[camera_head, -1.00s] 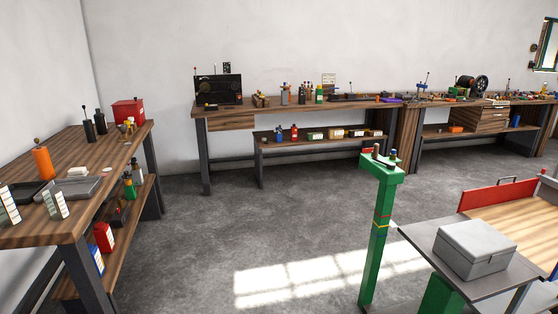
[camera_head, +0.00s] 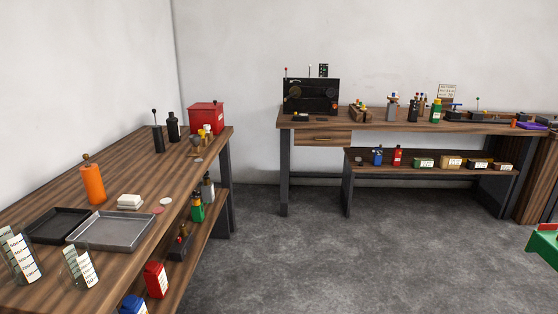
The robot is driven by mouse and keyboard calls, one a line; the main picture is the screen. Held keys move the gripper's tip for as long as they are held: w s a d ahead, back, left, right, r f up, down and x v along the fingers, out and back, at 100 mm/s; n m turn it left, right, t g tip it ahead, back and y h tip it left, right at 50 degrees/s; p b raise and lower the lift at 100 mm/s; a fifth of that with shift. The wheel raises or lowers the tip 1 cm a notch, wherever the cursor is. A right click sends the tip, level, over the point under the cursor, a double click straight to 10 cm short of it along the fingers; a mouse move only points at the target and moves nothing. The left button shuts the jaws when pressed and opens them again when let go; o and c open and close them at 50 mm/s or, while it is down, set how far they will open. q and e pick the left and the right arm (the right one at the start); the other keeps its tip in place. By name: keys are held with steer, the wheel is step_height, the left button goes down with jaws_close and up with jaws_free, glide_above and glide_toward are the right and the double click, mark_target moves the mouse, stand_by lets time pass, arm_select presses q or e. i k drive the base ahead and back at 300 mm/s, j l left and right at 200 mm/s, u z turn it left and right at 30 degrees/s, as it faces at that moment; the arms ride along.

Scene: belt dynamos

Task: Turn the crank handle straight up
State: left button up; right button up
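I cannot make out a crank handle in this view. A black box (camera_head: 312,97) with round parts on its front stands on the left end of the back bench (camera_head: 400,124). Thin upright rods with small knobs rise behind or from its top. They are too small to tell what they are. Neither of my grippers is in view.
A wooden bench (camera_head: 120,180) on the left holds a red box (camera_head: 206,118), an orange bottle (camera_head: 93,184) and a grey tray (camera_head: 112,230). A green post top (camera_head: 543,243) shows at the right edge. The grey floor (camera_head: 350,255) between is clear.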

mark_target(292, 95)
steer(key=i, duration=3.3)
